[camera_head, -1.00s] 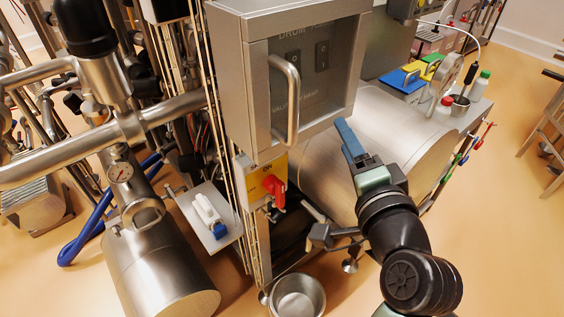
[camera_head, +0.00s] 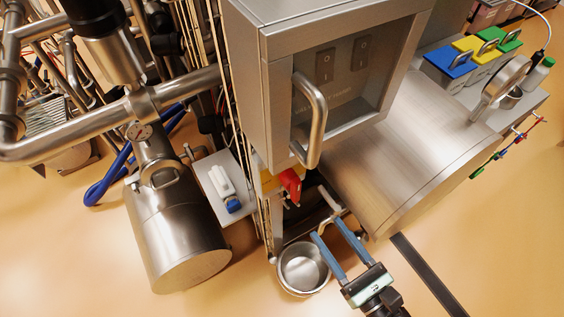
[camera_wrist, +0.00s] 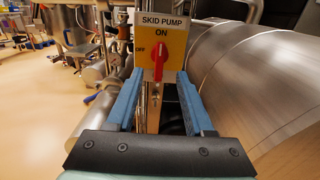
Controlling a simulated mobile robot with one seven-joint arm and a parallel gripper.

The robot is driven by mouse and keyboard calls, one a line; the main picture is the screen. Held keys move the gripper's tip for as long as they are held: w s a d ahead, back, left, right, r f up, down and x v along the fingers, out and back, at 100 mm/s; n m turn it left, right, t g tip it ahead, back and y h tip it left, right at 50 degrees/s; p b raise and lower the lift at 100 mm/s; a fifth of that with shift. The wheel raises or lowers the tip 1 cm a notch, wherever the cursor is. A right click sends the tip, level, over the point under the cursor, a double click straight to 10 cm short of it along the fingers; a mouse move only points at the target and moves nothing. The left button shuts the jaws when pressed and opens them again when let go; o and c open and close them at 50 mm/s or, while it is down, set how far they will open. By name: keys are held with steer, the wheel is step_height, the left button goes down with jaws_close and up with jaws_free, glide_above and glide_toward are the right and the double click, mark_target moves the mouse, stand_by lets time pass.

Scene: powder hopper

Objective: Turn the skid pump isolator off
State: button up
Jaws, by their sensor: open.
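The skid pump isolator is a yellow plate (camera_wrist: 173,46) labelled SKID PUMP, with ON above and OFF at the left. Its red handle (camera_wrist: 159,58) stands upright, pointing at ON, in the wrist view. In the head view the red handle (camera_head: 291,185) shows below the steel cabinet, which hides most of the plate. My gripper (camera_head: 330,227) is open and empty, its two blue fingers apart, below and to the right of the handle. In the wrist view the fingers (camera_wrist: 158,76) point toward the isolator, with the handle between them in the picture and not touched.
The steel cabinet (camera_head: 262,75) with a bar handle (camera_head: 312,120) overhangs the isolator. A large steel drum (camera_head: 400,150) lies at the right. A steel bowl (camera_head: 303,268) sits below, beside my gripper. A small shelf (camera_head: 212,180) holds a white and blue bottle at the left.

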mark_target(299, 189)
steer(key=p+x, duration=0.1)
steer(key=x, duration=1.2)
jaws_close()
